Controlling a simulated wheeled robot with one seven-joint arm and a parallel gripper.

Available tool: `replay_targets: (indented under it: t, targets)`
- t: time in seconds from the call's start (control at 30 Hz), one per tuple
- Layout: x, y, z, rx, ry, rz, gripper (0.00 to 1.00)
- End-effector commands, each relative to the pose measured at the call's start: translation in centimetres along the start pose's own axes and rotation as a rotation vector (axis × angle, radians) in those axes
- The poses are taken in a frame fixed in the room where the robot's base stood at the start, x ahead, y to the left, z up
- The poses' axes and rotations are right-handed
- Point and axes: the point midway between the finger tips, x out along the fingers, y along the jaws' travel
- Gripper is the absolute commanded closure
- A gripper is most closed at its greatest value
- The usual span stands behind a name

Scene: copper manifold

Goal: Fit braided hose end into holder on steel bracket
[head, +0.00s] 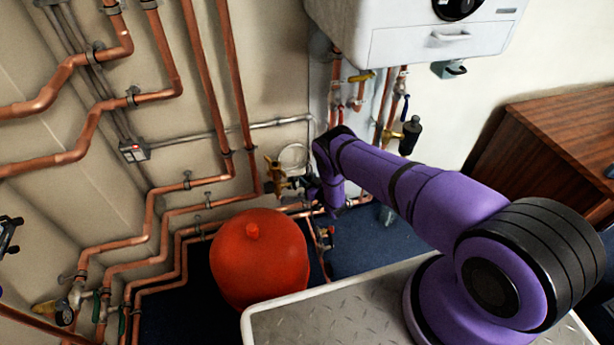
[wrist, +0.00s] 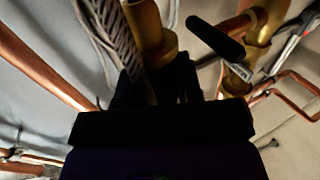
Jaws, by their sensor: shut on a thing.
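In the wrist view the braided hose (wrist: 112,38) is a grey woven line that runs down to the dark jaws of my gripper (wrist: 160,88). My gripper is shut on the hose end, but the grip itself is dark and mostly hidden. A brass fitting (wrist: 150,35) stands just beyond the jaws. In the head view my gripper (head: 312,188) is beside the brass valve at the wall, and a pale loop (head: 293,157), which looks like the hose, shows above it. A small grey steel bracket (head: 448,69) with a dark hook-like holder is under the white boiler; I cannot confirm it is the task's bracket.
Copper pipes (head: 165,208) line the wall on the left and behind my gripper. A red tank (head: 258,262) stands on the floor below it. The white boiler (head: 405,42) hangs above. A brown wooden cabinet (head: 560,130) is at the right.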

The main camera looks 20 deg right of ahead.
Motion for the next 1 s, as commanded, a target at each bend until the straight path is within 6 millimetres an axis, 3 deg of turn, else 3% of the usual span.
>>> replay_targets:
  t: [0.5,1.0]
  targets:
    - [0.0,0.0,4.1,-0.001,0.001,-0.001,0.95]
    - [0.0,0.0,4.8,-0.001,0.001,0.000,0.95]
